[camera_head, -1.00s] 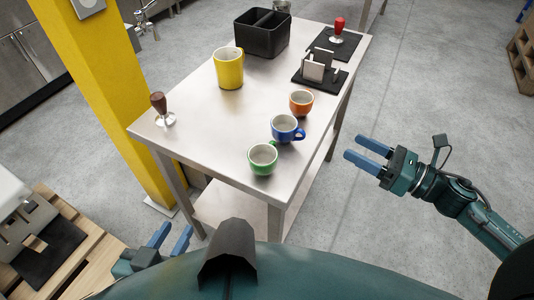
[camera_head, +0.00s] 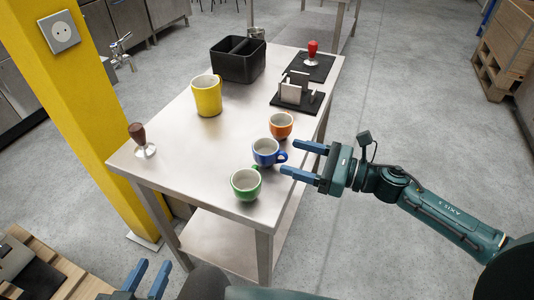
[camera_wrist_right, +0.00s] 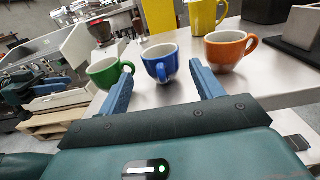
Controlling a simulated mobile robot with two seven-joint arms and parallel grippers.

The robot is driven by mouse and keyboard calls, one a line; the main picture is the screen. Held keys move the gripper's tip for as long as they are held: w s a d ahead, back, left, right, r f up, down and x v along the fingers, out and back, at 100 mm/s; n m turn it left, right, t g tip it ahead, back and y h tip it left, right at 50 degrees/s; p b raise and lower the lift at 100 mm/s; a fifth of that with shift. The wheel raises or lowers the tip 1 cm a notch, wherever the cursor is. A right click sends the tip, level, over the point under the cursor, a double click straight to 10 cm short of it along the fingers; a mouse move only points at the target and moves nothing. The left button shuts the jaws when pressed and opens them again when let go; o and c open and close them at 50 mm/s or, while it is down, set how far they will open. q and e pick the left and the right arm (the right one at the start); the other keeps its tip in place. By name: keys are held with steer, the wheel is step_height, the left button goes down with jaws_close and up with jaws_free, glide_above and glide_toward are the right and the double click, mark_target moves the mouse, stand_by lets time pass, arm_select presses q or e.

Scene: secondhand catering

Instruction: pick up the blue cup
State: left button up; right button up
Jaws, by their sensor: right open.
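The blue cup (camera_head: 267,152) stands upright near the right edge of the steel table (camera_head: 185,150), its handle pointing right. It sits between a green cup (camera_head: 245,185) in front and an orange cup (camera_head: 281,125) behind. My right gripper (camera_head: 297,159) is open and empty at the table's right edge, its fingers pointing left toward the blue cup's handle without visible contact. In the right wrist view, the blue cup (camera_wrist_right: 160,63) shows beyond and between the two open fingers (camera_wrist_right: 160,80). My left gripper (camera_head: 148,279) is low at the bottom left, fingers apart, away from the table.
A yellow jug (camera_head: 206,96), a black bin (camera_head: 238,60) and a dark-handled tamper (camera_head: 141,140) stand on the table. A black stand (camera_head: 297,95) and a red-handled tamper (camera_head: 312,54) are at the back right. A yellow pillar (camera_head: 80,110) rises at left.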

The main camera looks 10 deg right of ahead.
mark_target(285, 154)
steer(key=x, duration=0.3)
steer(key=shift+w+a, duration=0.1)
steer(key=shift+a, duration=0.1)
jaws_close()
stand_by(0.5)
